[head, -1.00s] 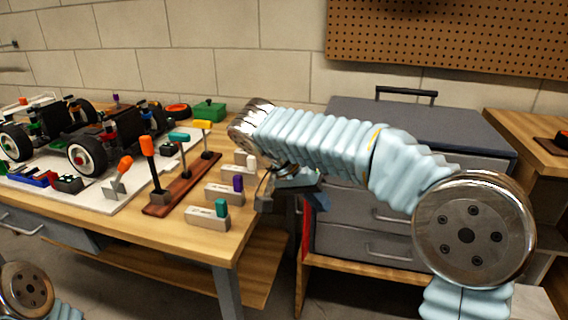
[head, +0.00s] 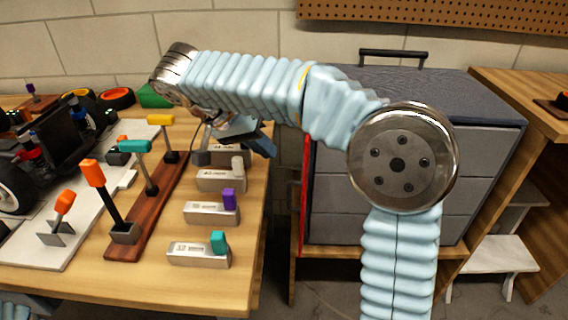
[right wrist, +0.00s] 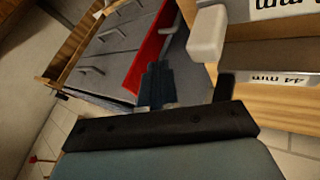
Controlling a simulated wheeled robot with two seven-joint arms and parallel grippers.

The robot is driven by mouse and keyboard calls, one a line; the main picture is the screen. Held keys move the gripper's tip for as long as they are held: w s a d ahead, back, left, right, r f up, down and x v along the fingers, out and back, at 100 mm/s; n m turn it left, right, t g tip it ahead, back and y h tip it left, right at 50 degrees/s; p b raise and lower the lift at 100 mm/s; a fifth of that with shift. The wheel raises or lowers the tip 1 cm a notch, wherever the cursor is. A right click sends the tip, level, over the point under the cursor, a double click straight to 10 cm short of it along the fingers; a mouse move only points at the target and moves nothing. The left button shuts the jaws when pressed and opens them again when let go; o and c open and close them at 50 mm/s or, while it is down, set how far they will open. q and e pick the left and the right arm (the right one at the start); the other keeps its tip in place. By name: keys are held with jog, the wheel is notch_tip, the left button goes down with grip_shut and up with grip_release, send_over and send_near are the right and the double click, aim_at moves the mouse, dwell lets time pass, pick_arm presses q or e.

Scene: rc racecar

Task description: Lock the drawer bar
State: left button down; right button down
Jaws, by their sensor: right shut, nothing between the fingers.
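The grey drawer cabinet (head: 385,170) stands right of the workbench, with a black handle (head: 393,53) on top. A red bar (head: 307,180) runs upright along its left front edge, partly hidden behind my right arm. In the right wrist view the red bar (right wrist: 152,45) shows as a long strip beside the grey drawers (right wrist: 105,60), which look closed. My right gripper (head: 258,138) is shut and empty above the right edge of the workbench, left of the bar and apart from it. My left gripper is out of view.
Several grey blocks with coloured tabs, one teal (head: 218,243), line the workbench's right edge below and beside my right gripper. A wooden rack (head: 150,215) holds upright tools. A car chassis (head: 60,150) sits left. A gap separates workbench and cabinet.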

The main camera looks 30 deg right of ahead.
jog(key=x, duration=1)
jog(key=shift+b, duration=0.4)
